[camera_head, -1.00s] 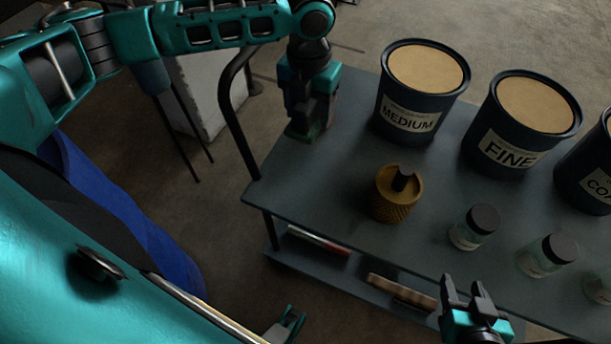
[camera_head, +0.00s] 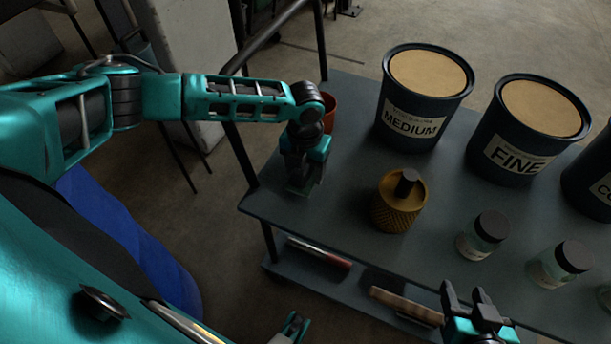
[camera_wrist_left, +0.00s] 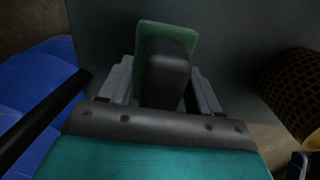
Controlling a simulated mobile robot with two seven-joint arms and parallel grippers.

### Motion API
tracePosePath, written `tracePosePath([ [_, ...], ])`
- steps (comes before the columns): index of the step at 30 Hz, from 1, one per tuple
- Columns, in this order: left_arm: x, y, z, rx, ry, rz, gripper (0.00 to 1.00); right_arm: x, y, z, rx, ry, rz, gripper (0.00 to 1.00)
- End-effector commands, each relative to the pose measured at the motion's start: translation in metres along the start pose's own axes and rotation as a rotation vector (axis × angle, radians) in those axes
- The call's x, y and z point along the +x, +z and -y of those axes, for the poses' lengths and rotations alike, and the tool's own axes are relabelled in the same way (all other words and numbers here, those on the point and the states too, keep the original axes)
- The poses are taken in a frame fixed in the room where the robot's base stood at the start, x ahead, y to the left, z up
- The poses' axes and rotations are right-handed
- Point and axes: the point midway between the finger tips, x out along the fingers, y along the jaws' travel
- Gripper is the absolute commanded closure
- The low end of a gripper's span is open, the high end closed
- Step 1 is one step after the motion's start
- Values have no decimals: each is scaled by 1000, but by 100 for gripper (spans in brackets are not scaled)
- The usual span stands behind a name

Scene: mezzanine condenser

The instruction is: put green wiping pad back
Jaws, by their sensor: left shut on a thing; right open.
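The green wiping pad (camera_wrist_left: 189,40) shows in the left wrist view as a green plate with a dark block-shaped grip on it. My left gripper (camera_wrist_left: 165,85) is shut on that grip, with a finger on each side. In the head view my left gripper (camera_head: 303,188) points down at the left end of the cart's top; the pad is dark and mostly hidden beneath it. I cannot tell whether the pad touches the surface. My right gripper (camera_head: 468,300) is open and empty near the front edge of the cart.
The grey cart top (camera_head: 340,215) is bare around the left gripper. A yellow knurled container (camera_head: 398,205) stands to its right, a reddish pot (camera_head: 329,112) behind it. Dark buckets (camera_head: 415,118) and glass jars (camera_head: 483,236) stand farther right. A black rail (camera_head: 246,150) runs along the left end.

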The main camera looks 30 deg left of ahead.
Motion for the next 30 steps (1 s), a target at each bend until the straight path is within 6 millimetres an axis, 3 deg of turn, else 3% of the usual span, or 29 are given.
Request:
tracePosePath([
  [4, 26, -1, 0, 1, 2, -2, 86, 4, 5, 3, 2, -7, 4, 49],
  [11, 30, -1, 0, 2, -1, 0, 86, 5, 0, 6, 2, -13, 0, 49],
  [12, 30, -1, 0, 2, 0, 0, 35, 5, 0, 5, 2, -13, -1, 49],
  [20, 30, -1, 0, 1, 0, -1, 12, 5, 0, 4, 2, -11, -3, 49],
  [30, 20, 0, 0, 0, 0, 0, 12, 2, -1, 3, 8, -5, -2, 49],
])
